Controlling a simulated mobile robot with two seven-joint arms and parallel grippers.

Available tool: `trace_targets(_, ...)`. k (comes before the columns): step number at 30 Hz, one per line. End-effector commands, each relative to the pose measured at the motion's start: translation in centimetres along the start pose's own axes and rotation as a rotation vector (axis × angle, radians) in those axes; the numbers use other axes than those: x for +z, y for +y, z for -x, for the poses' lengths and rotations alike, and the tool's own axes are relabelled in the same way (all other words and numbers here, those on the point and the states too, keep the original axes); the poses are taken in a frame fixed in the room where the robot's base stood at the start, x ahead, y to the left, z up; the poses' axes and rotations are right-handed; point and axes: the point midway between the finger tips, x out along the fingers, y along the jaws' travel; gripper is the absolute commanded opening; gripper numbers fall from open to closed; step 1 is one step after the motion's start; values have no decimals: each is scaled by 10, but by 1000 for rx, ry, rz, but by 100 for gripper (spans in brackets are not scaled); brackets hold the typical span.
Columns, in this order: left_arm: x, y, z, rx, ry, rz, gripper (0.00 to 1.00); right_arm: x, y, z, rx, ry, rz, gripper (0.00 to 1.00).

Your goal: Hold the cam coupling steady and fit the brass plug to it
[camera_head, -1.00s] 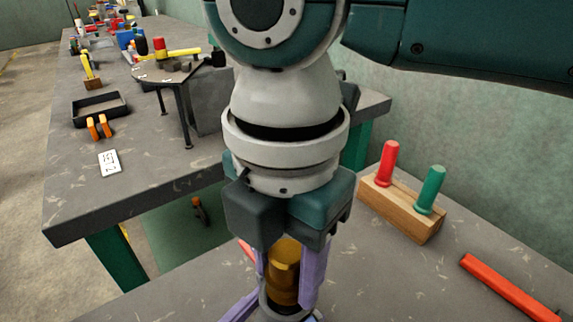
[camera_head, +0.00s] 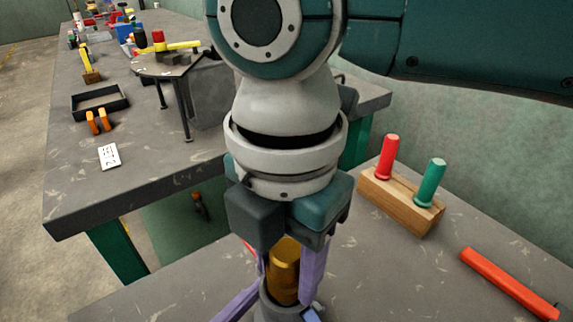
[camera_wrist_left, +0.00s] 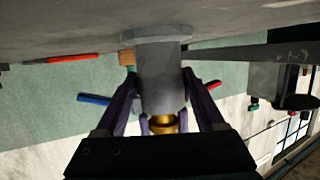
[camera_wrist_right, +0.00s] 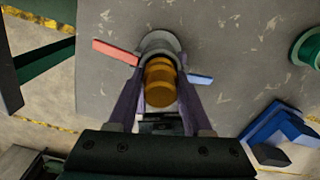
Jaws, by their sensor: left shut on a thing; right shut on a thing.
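The grey cam coupling (camera_wrist_left: 162,80) stands upright between the fingers of my left gripper (camera_wrist_left: 161,82), which is shut on it. Its rim shows low in the head view (camera_head: 272,309). A red lever (camera_wrist_right: 116,52) and a blue lever (camera_wrist_right: 200,79) stick out from its sides. My right gripper (camera_wrist_right: 159,76) is shut on the brass plug (camera_wrist_right: 160,88) from above. The plug (camera_head: 284,268) is upright at the coupling's mouth, in line with it. Its lower end is hidden by the rim, so how deep it sits cannot be told.
A wooden block (camera_head: 398,206) with red and green pegs stands to the right, near a red bar (camera_head: 510,284). Blue angled pieces (camera_wrist_right: 278,132) and a green ring (camera_wrist_right: 307,48) show in the right wrist view. Another bench (camera_head: 130,180) with a tray lies behind left.

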Motion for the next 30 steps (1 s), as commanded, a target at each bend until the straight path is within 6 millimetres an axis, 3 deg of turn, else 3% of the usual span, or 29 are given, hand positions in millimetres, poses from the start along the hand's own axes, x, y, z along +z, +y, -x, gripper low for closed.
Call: trace_targets(30,-2,0,0,0,4,0,0,0,0,-2,1,1,0,0)
